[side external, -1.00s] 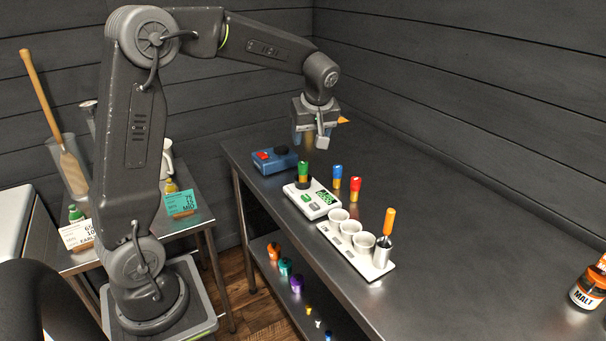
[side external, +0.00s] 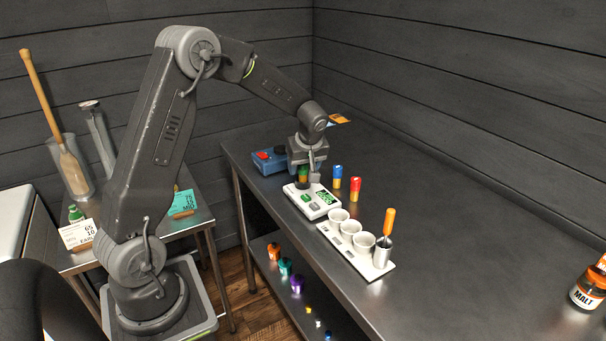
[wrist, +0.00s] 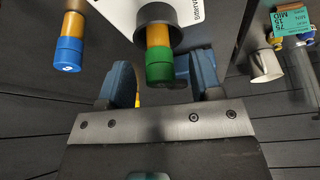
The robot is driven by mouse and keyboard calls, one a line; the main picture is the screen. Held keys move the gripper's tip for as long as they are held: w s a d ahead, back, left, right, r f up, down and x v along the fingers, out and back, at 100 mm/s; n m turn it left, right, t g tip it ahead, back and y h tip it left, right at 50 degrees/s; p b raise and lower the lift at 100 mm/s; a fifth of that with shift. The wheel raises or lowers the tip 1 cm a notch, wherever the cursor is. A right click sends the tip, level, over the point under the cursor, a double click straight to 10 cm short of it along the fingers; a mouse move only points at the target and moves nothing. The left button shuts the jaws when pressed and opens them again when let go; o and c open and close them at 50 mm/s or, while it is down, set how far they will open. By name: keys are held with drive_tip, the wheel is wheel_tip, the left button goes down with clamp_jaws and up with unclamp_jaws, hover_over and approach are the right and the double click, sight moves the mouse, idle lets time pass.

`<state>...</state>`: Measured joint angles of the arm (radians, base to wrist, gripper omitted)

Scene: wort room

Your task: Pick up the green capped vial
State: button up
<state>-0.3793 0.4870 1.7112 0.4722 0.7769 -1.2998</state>
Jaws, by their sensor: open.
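The green capped vial (wrist: 159,66) stands in the dark round cup of the white scale (side external: 321,208). It has an amber body and a green cap. In the side external view the vial (side external: 303,171) is partly covered by my gripper (side external: 304,171). My gripper is low over the scale, with its fingers around the height of the cap. In the wrist view my open gripper (wrist: 166,84) has one blue finger on each side of the green cap, with a gap visible on the left. I cannot tell whether the right finger touches it.
A blue capped vial (side external: 338,177) and a red capped vial (side external: 355,188) stand close to the right of the scale. A white rack with cups (side external: 364,245) and an orange-handled tool (side external: 388,222) is in front. A blue device (side external: 264,163) sits behind.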

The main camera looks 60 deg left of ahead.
drive_tip(key=shift+a+f, duration=0.25)
drive_tip(key=shift+f, duration=0.35)
drive_tip(key=shift+c, duration=0.4)
drive_tip(key=c, duration=1)
